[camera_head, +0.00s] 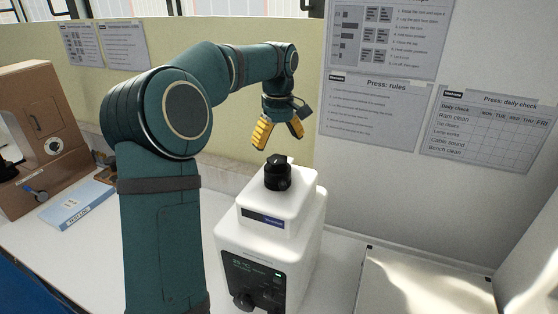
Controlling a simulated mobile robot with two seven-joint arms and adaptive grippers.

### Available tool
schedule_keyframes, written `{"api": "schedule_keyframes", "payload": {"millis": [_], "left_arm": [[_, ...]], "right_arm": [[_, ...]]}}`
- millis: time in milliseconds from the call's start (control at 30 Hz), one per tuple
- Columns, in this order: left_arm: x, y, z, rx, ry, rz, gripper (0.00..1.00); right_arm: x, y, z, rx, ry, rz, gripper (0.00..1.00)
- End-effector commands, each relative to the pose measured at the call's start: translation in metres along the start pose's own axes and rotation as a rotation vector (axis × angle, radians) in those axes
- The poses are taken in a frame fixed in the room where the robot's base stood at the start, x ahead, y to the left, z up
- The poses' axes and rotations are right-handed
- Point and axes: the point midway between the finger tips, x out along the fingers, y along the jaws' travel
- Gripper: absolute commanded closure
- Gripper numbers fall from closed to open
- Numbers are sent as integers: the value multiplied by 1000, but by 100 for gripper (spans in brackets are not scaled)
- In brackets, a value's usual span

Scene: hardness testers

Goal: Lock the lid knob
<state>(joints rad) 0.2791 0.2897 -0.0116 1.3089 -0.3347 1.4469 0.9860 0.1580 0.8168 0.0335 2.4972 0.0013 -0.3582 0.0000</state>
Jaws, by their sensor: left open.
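The black lid knob (278,175) stands on top of a white machine (303,208) in the middle of the view. The knob has a small white mark near its top. My left gripper (277,144), with yellow fingers, hangs just above the knob, pointing down. Its fingers are spread apart and hold nothing. The gripper looks apart from the knob, though the exact gap is hard to judge. The machine's front has a dark panel (252,270) with a lit display and dark knobs below. My right gripper does not show.
A brown machine (62,120) stands on the white bench at the left, with a blue-and-white booklet (78,204) before it. A pale flat box or panel (425,282) lies to the right. Printed sheets (375,115) hang on the wall behind. My left arm hides part of the bench.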

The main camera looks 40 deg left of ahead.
Motion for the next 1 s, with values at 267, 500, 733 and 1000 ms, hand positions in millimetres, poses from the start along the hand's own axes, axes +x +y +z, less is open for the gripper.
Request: {"api": "schedule_keyframes", "payload": {"millis": [267,500,733,1000], "left_arm": [[43,0,0,0,0,-1,14],[54,0,0,0,1,1,14],[55,0,0,0,0,1,14],[55,0,0,0,0,0,83]], "right_arm": [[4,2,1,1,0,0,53],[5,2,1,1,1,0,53],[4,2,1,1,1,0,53],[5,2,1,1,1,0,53]]}}
